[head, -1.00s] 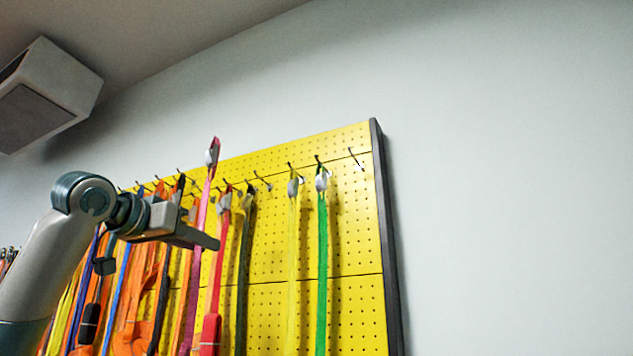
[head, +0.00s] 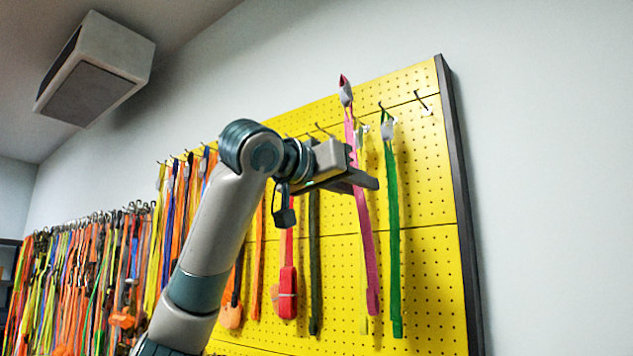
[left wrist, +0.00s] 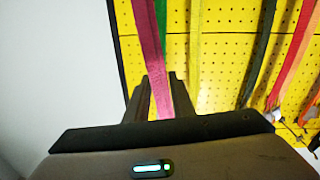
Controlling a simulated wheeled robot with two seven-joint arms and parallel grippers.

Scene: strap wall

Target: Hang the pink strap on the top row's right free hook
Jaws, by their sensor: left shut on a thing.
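My left gripper (head: 364,181) is shut on the pink strap (head: 364,225), which hangs upright with its loop end (head: 346,92) above the jaws. In the left wrist view the pink strap (left wrist: 151,35) runs down between the fingers (left wrist: 160,98). In the head view the strap is in front of the yellow strap (head: 363,260) and left of the green strap (head: 393,230). A bare hook (head: 421,100) sits at the top right of the yellow pegboard (head: 430,180). Another hook (head: 322,130) left of the pink strap looks bare. My right gripper is out of view.
A red strap (head: 288,285) and a dark green strap (head: 314,260) hang left of the pink one. Many straps (head: 80,270) crowd the far left. The board's dark right edge (head: 460,200) borders bare wall (head: 550,180). A grey box (head: 98,75) is high on the left.

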